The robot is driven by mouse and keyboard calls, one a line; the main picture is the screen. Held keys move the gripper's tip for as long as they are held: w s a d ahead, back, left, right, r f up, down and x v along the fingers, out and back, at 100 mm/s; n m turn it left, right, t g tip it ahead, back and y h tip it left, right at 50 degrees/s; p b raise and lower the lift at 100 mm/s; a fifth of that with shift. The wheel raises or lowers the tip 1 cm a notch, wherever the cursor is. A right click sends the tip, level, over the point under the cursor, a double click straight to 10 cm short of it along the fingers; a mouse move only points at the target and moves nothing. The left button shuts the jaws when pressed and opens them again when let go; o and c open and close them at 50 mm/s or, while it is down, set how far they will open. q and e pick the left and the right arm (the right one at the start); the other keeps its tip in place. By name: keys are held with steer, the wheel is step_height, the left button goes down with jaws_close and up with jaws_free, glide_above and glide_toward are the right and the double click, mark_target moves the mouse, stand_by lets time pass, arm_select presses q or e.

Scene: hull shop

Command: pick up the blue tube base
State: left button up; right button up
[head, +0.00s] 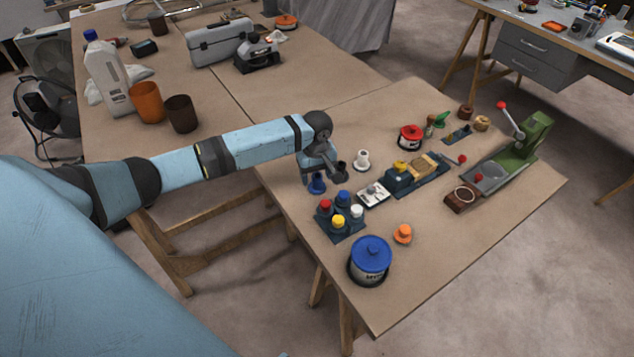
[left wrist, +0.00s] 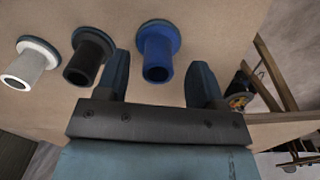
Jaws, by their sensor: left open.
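The blue tube base (head: 317,187) stands on the workbench near its left edge, a round flange with a short hollow tube. In the left wrist view the blue tube base (left wrist: 158,57) appears between the two fingers, with gaps on both sides. My left gripper (head: 320,170) is open and empty, just above it in the head view; its fingers also show in the left wrist view (left wrist: 159,75). A black tube base (left wrist: 90,57) is close beside the left-hand finger there, and a white tube base (left wrist: 30,62) is farther left. My right gripper is out of view.
A rack of coloured-capped bottles (head: 341,226), a white switch plate (head: 373,194) and a blue-lidded tin (head: 370,262) stand in front. A vise-like fixture (head: 418,174) and a green press (head: 510,160) are to the right. The front right of the bench is clear.

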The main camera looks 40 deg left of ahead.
mark_target(317, 181)
arm_select(q)
steer(key=shift+w+f, duration=0.1)
steer(key=shift+f, duration=1.45)
steer(key=c, duration=0.7)
